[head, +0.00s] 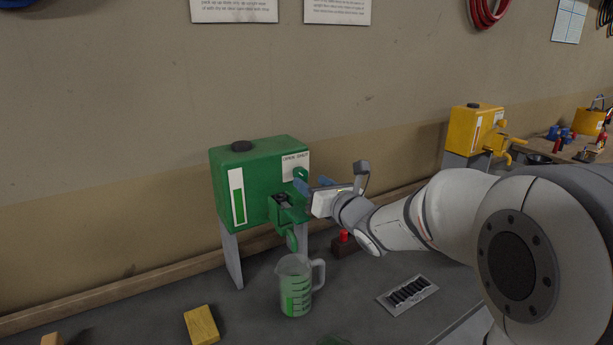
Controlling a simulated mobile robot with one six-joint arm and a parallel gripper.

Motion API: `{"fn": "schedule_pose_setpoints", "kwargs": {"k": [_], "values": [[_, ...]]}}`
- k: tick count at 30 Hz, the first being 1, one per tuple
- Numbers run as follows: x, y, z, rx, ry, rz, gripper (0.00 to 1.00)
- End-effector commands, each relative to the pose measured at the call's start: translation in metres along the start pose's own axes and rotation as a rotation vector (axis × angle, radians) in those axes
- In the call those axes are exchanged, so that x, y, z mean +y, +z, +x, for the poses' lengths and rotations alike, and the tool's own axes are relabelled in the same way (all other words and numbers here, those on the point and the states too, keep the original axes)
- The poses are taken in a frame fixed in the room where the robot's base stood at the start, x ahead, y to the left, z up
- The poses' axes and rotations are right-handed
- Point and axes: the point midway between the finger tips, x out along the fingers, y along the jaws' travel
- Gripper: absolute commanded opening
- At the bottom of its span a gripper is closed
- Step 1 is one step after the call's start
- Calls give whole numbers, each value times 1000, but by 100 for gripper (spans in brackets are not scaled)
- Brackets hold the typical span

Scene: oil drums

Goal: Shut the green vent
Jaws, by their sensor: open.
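The green drum (240,165) stands on grey legs at the back, left of centre, with a dark cap on top and a level strip on its front. A small green part (300,173) sticks out at its right end under a white label; I cannot tell surely whether it is the vent or how it is set. A green tap or spout (291,238) hangs lower on the front. My gripper (306,188), with blue fingers, is open right at the front right of the drum, close to these parts. Whether it touches them is hidden.
A clear measuring jug (296,285) with green liquid stands below the green spout. A block with a red button (344,243), a slotted grey plate (407,295) and a yellow block (202,325) lie around. A yellow drum (474,128) stands further right.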

Motion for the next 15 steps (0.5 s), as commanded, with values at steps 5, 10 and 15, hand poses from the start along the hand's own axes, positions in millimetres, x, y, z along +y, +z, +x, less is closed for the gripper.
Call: {"fn": "schedule_pose_setpoints", "kwargs": {"k": [5, 10, 15], "values": [[0, 1, 29, 2, 0, 2, 51], [-1, 1, 44, 0, -3, 1, 51], [-1, 0, 48, 1, -4, 2, 51]]}}
